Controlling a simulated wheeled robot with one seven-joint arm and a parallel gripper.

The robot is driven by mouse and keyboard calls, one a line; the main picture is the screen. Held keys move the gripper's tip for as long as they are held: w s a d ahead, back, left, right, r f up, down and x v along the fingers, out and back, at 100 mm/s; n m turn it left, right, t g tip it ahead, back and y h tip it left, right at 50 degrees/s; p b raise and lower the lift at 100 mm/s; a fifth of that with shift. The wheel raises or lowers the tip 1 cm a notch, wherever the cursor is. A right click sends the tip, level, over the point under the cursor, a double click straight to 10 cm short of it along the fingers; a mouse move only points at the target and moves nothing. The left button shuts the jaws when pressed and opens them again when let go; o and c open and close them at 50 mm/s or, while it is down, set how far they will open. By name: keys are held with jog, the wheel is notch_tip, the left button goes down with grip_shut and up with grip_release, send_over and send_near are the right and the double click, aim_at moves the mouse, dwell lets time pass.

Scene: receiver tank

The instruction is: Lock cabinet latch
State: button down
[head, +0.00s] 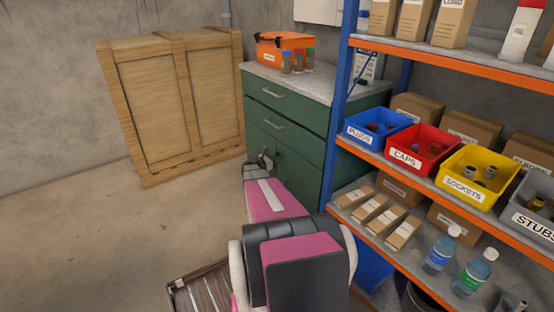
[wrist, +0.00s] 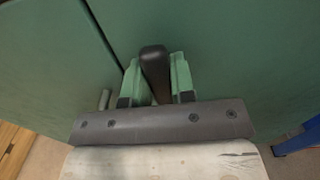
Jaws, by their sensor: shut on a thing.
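The green cabinet (head: 285,118) stands against the back wall, with drawers above and doors below. In the wrist view its green door face (wrist: 230,60) fills most of the picture, and a dark seam (wrist: 98,28) runs down at left. A dark, rounded latch handle (wrist: 154,62) stands out from the door. My gripper (wrist: 155,78) is shut on this latch handle, one pale green finger on each side. In the head view my gripper (head: 262,163) is at the cabinet's lower front; my arm hides part of the doors, and the latch is too small to make out.
A blue-and-orange shelf (head: 345,120) with bins and bottles stands close on the right. A wooden crate (head: 175,105) stands at left against the wall. An orange tool bag (head: 285,50) is on the cabinet top. The floor (head: 90,220) at left is mostly clear.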

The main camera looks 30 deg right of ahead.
jog(key=c, duration=1)
grip_release()
jog(key=shift+o, duration=0.2)
jog(key=a, duration=1)
jog(key=shift+s+a, duration=0.4)
jog(key=shift+s, duration=0.1)
